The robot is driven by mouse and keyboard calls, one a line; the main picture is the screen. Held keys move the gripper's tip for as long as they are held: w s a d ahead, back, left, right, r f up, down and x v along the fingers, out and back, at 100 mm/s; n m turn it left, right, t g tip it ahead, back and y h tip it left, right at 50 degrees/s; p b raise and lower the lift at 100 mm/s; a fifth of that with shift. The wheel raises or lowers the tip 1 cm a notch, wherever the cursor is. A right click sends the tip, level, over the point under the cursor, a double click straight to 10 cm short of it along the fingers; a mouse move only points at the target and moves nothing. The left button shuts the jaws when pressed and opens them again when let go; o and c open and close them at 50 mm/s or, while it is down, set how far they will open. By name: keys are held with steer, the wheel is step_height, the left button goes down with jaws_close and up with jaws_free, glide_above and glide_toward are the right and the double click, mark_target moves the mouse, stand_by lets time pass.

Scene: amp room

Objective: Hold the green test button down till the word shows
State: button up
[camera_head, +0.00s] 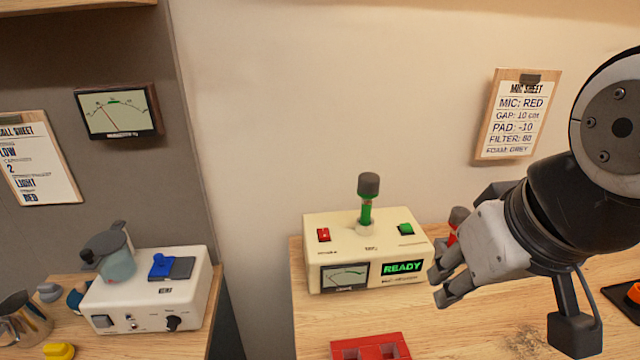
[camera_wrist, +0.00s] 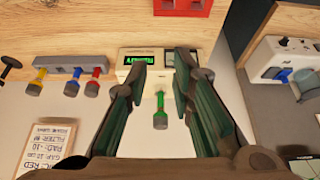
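The cream tester box (camera_head: 330,222) stands on the wooden bench. Its green test button (camera_head: 405,229) is on the top at the right and is uncovered. The front display (camera_head: 403,268) shows READY in green; it also shows in the wrist view (camera_wrist: 147,59). A green tube with a grey cap (camera_head: 368,200) stands upright in the box top and shows in the wrist view (camera_wrist: 160,112). My gripper (camera_head: 439,285) is beside the box's right front corner, apart from the button. In the wrist view its fingers (camera_wrist: 163,66) are spread with nothing gripped. The button is not visible there.
A red switch (camera_head: 323,235) is on the box top's left. A red block (camera_head: 370,347) lies in front. A grey rack (camera_wrist: 70,74) holds blue, yellow and red pieces. Another white box (camera_head: 150,300) stands left, across a gap. A sheet (camera_head: 517,115) hangs behind.

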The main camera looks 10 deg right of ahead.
jaws_close()
stand_by(0.8)
